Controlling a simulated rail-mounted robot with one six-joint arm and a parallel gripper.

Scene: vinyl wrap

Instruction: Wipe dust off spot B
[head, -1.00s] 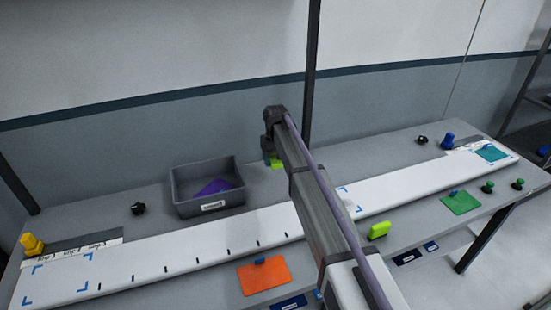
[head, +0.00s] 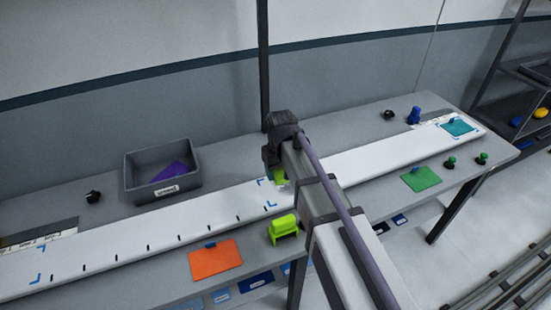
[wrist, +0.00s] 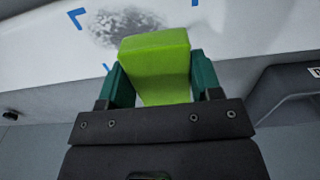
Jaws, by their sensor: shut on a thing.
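My gripper (wrist: 160,78) is shut on a lime-green block (wrist: 155,60), with a teal finger on each side. In the head view my gripper (head: 276,170) hangs near the middle of the long white panel (head: 190,228), with a bit of the lime block (head: 281,180) showing under it. In the wrist view a grey speckled dust patch (wrist: 118,25) lies on the white panel between blue corner marks (wrist: 107,69). The block overlaps the patch's near edge in that view; whether it touches the panel I cannot tell. No spot letter is readable here.
A grey bin (head: 162,190) with a purple cloth (head: 172,173) stands behind the panel. A lime-green object (head: 284,228), an orange card (head: 215,260) and a green card (head: 421,179) are along the front. A teal card (head: 458,127) lies on the panel's right end.

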